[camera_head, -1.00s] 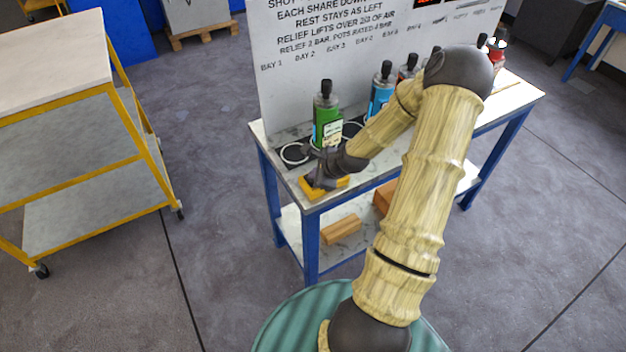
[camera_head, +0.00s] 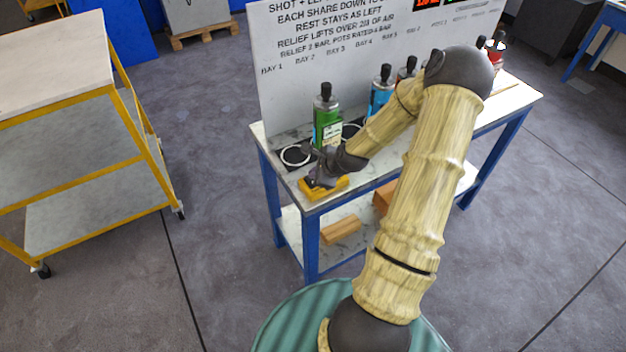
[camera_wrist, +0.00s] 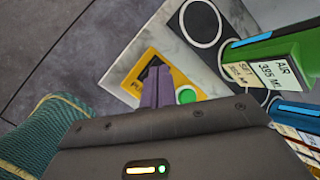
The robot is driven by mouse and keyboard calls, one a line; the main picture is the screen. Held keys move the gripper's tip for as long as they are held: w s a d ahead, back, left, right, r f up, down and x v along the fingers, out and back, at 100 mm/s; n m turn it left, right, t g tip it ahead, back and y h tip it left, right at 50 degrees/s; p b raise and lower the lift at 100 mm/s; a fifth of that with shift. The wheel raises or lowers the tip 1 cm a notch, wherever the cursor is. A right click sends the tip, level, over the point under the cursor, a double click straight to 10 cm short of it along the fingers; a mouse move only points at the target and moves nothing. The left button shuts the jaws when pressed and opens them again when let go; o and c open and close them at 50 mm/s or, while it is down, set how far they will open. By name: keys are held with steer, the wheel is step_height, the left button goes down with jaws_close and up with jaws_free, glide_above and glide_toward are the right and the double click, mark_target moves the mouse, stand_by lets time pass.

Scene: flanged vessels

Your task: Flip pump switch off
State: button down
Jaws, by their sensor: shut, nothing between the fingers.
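The pump switch box is a yellow unit (camera_head: 328,190) on the near left corner of the bench (camera_head: 296,180). In the wrist view its yellow face (camera_wrist: 133,80) shows part of a black label starting "PU", and a green round lamp or button (camera_wrist: 186,96) lies just right of the fingers. My gripper (camera_head: 313,180) is at the box, fingers shut and empty. In the wrist view the shut fingers (camera_wrist: 156,85) cover the middle of the yellow face. They hide the switch lever, so I cannot tell its position or whether the fingers touch it.
A green bottle (camera_head: 327,122) stands just behind the box, with a blue bottle (camera_head: 380,95) and others to the right. A lettered board (camera_head: 300,90) stands behind. A yellow-framed cart (camera_head: 60,110) is at left.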

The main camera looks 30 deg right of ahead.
steer(key=r+p, duration=0.4)
steer(key=r, duration=0.1)
steer(key=shift+w+p, duration=0.35)
steer(key=shift+w, duration=0.05)
steer(key=shift+f, duration=0.1)
stand_by(0.4)
steer(key=shift+s+a+n+g, duration=0.2)
steer(key=shift+a+n+g, duration=0.1)
steer(key=shift+a+n, duration=0.2)
steer(key=s+a+r+n+g+h+b, duration=0.1)
steer(key=s+a+r+n+g, duration=0.1)
steer(key=s+a+r+n, duration=0.5)
steer(key=s+a+r+n+g+h+b, duration=0.1)
steer(key=s+a+r+n, duration=0.6)
steer(key=n, duration=0.9)
steer(key=s+g, duration=0.1)
steer(key=s, duration=0.2)
steer(key=shift+s+a, duration=0.3)
steer(key=shift+a, duration=0.1)
